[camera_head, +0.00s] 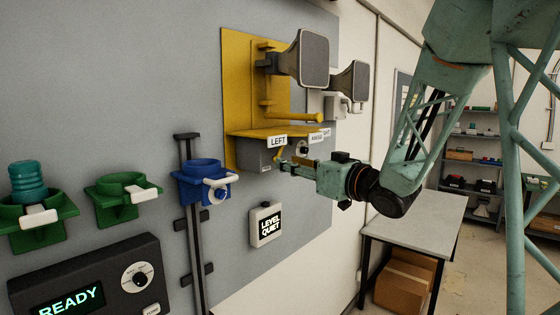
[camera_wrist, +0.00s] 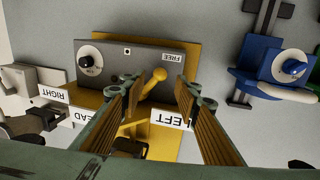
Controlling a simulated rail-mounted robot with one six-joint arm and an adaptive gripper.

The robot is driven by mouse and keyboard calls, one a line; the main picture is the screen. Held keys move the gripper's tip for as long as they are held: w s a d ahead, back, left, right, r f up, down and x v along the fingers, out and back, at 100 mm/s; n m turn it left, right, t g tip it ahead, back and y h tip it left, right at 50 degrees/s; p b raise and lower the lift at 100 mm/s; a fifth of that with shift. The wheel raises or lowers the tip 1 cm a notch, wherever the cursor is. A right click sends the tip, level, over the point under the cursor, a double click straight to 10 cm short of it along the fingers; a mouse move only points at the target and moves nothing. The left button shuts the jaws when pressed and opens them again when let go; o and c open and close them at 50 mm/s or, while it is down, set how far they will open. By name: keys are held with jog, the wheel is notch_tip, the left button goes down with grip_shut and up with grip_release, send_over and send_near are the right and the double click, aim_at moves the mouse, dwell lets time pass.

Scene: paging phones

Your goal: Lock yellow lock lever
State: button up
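In the wrist view the yellow lock lever (camera_wrist: 151,90), with a round knob end, stands out from a grey box (camera_wrist: 125,57) and tilts toward the FREE label (camera_wrist: 172,58). My gripper (camera_wrist: 158,84) is open, with one finger on each side of the lever. I see gaps on both sides, and cannot tell how deep the lever sits between the fingers. In the head view my gripper (camera_head: 288,167) is in front of the grey box (camera_head: 258,155) under the yellow shelf; the lever is too small to make out surely there.
A yellow bracket (camera_head: 236,95) carries two horn speakers (camera_head: 313,58) above. LEFT, AHEAD and RIGHT labels line the shelf edge. Green holders (camera_head: 122,188) are further left.

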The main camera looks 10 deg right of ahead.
jog(key=shift+p+x, duration=0.3)
jog(key=shift+x, duration=2.35)
grip_shut()
